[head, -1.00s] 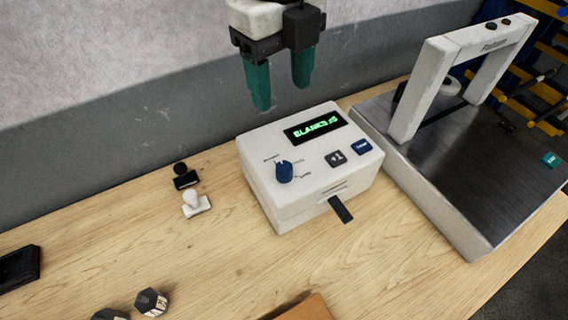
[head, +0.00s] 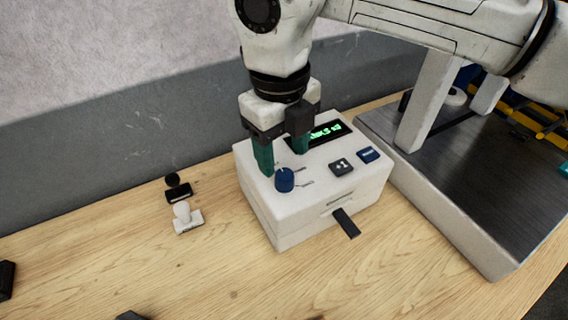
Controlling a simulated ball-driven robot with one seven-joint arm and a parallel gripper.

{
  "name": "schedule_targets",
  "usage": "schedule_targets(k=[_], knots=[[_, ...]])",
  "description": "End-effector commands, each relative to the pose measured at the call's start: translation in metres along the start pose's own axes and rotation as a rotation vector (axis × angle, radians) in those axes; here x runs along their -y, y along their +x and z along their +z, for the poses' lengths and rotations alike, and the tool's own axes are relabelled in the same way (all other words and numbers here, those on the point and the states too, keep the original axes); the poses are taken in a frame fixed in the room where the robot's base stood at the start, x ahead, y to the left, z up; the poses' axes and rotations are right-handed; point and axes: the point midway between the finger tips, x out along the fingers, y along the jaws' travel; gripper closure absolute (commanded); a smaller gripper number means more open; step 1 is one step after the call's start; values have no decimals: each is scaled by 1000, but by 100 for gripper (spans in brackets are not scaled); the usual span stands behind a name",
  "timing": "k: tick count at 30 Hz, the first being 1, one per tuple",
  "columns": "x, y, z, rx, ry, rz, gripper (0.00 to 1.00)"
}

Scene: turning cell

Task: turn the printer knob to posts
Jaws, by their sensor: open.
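The white printer (head: 312,212) stands on the wooden table with its blue knob (head: 284,180) on the sloped top, at the left. The knob's white pointer line faces up in the picture; small labels sit around it, too small to read. The green display (head: 328,132) is partly hidden behind my gripper. My gripper (head: 282,160) is open, pointing down just behind the knob. Its left green finger is close to the knob's upper left and its right finger is farther back near the display. I cannot tell whether either finger touches the printer. Nothing is between the fingers.
A dark +1 button (head: 341,167) and a blue button (head: 368,155) are right of the knob. A dark strip (head: 346,223) sticks out of the printer's front. A black stamp (head: 178,189) and a white stamp (head: 186,218) stand left. A dark-topped machine (head: 450,180) stands right.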

Motion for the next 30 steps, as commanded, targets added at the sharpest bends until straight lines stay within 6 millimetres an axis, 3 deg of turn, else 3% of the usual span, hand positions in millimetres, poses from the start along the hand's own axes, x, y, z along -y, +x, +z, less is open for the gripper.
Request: schedule_targets(k=[9, 20, 30], knots=[[0, 40, 0, 0, 1, 0, 40], [0, 46, 0, 0, 0, 0, 40], [0, 45, 0, 1, 0, -1, 71]])
